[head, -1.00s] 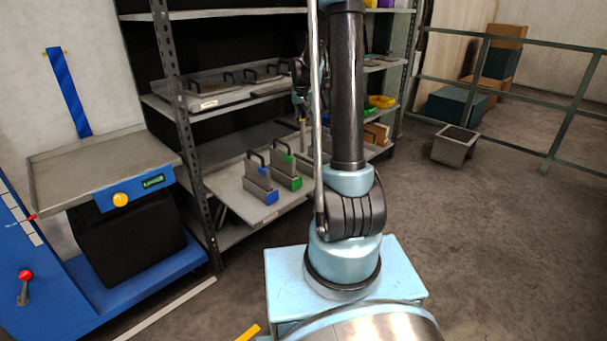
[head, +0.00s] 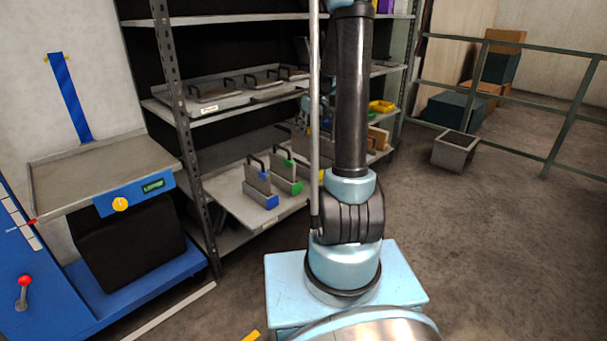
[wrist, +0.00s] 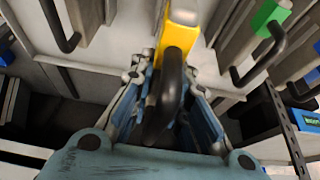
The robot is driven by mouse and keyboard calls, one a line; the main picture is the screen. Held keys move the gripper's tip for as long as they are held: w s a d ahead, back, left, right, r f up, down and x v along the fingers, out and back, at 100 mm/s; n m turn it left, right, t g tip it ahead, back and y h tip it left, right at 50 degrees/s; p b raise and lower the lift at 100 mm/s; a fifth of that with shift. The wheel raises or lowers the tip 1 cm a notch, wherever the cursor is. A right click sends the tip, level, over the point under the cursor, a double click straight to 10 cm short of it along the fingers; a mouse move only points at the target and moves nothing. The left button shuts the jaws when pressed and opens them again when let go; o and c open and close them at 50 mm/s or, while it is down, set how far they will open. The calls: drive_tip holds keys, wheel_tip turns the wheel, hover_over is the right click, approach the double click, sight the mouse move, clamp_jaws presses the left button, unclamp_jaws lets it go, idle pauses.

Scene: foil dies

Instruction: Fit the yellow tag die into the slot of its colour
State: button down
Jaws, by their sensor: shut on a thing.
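In the wrist view, my gripper (wrist: 172,105) is shut on the black handle of the yellow tag die (wrist: 169,80). A bright yellow part shows just beyond the handle; I cannot tell whether it is the die's tag or the slot block. The die's lower edge is hidden.
The slots stand on a grey board (head: 228,193) on the lower shelf. A tray of handled dies (head: 215,97) lies on the shelf above. A rack post (head: 180,110) rises at the left. In the wrist view, a green-tagged die (wrist: 270,14) and its handle are close on the right.

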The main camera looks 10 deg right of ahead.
drive_tip(key=shift+s+f, duration=0.1)
drive_tip(key=shift+f, duration=4.85)
drive_tip(key=c, duration=1.5)
unclamp_jaws()
drive_tip(key=shift+c, duration=0.2)
